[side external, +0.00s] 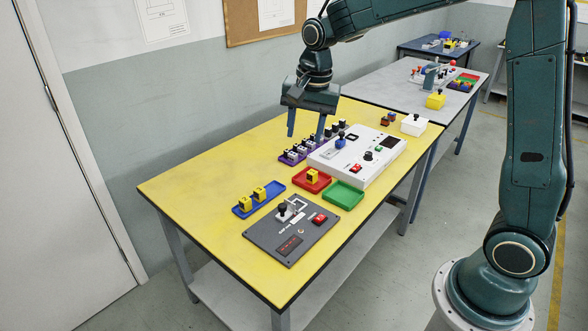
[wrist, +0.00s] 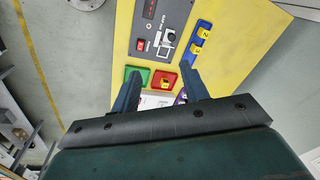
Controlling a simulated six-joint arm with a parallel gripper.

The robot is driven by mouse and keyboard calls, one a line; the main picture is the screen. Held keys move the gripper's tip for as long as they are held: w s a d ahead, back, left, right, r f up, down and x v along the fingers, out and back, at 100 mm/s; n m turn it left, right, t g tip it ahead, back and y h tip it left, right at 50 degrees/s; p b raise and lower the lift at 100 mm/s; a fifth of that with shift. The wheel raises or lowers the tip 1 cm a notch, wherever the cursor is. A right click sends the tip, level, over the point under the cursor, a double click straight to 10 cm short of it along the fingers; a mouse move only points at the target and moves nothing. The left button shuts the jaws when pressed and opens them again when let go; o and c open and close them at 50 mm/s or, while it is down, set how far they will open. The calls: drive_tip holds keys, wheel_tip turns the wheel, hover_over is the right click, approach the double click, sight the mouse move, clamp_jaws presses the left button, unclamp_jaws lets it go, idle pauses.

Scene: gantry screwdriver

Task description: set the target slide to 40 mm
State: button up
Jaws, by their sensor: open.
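The dark grey panel (side external: 262,237) lies on the near part of the yellow table. It carries a black knob (side external: 282,208) beside a pale slotted plate, a red switch (side external: 319,218) and a dark display. The white panel (side external: 375,175) behind it carries a blue knob (side external: 340,141), a black knob, a red switch and a green button. I cannot tell which control is the target slide, and no scale is readable. My gripper (side external: 305,137) is open and empty above the table's far-left side, near the white panel. In the wrist view the grey panel (wrist: 175,13) lies beyond my fingers (wrist: 160,74).
A purple rack (side external: 285,160) of dark-topped pieces lies below my gripper. The table's left corner is clear.

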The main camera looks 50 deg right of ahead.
sight(282, 205)
drive_tip(key=w+d+f+m+g, duration=0.1)
drive_tip(key=w+d+f+m, duration=0.1)
drive_tip(key=w+f+m, duration=0.4)
drive_tip(key=w+f, duration=0.3)
drive_tip(key=f, duration=0.4)
drive_tip(key=shift+w+f+g, duration=0.2)
drive_tip(key=shift+f+g, duration=0.1)
drive_tip(key=shift+g, duration=0.1)
drive_tip(key=shift+f, duration=0.1)
wheel_tip(282, 205, down, 14)
drive_tip(key=shift+r, duration=0.2)
